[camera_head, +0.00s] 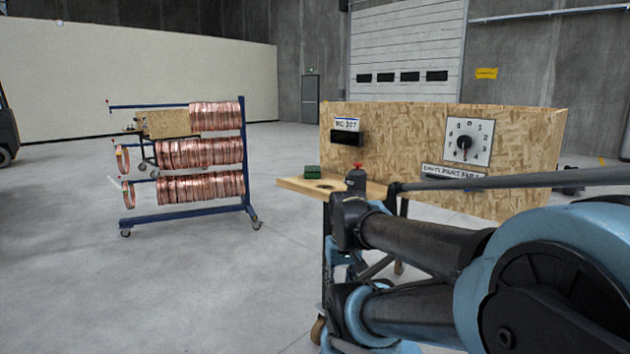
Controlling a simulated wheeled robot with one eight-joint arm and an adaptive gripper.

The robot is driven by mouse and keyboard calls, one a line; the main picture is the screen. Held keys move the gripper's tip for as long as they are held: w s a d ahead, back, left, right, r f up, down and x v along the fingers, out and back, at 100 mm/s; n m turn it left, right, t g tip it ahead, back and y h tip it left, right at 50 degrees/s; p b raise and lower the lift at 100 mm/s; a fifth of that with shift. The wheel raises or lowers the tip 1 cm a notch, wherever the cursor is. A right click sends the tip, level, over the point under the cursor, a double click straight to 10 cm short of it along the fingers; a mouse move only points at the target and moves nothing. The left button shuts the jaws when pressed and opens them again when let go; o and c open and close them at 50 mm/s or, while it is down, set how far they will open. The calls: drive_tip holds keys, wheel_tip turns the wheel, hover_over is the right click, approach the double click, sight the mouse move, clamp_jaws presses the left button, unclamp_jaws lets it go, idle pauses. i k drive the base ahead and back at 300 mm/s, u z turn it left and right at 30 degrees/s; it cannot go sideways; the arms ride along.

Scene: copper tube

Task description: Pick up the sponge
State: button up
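A small green block (312,172), which looks like the sponge, lies on the left end of a wooden workbench top (292,184). It is small in the picture, and its surface detail is hard to make out. My blue and black arm fills the lower right and covers much of the bench's front. I cannot make out my gripper's fingers in this view. Nothing is seen touching the green block.
The bench has a tall chipboard back panel (400,140) with a dial (468,142). A blue wheeled rack (246,150) with copper coils (202,153) stands to the left. Open concrete floor (210,285) lies in front of the rack and left of the bench.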

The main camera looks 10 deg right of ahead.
sight(311, 172)
drive_tip(key=z, duration=0.85)
drive_tip(key=k, duration=0.6)
drive_tip(key=u, duration=0.35)
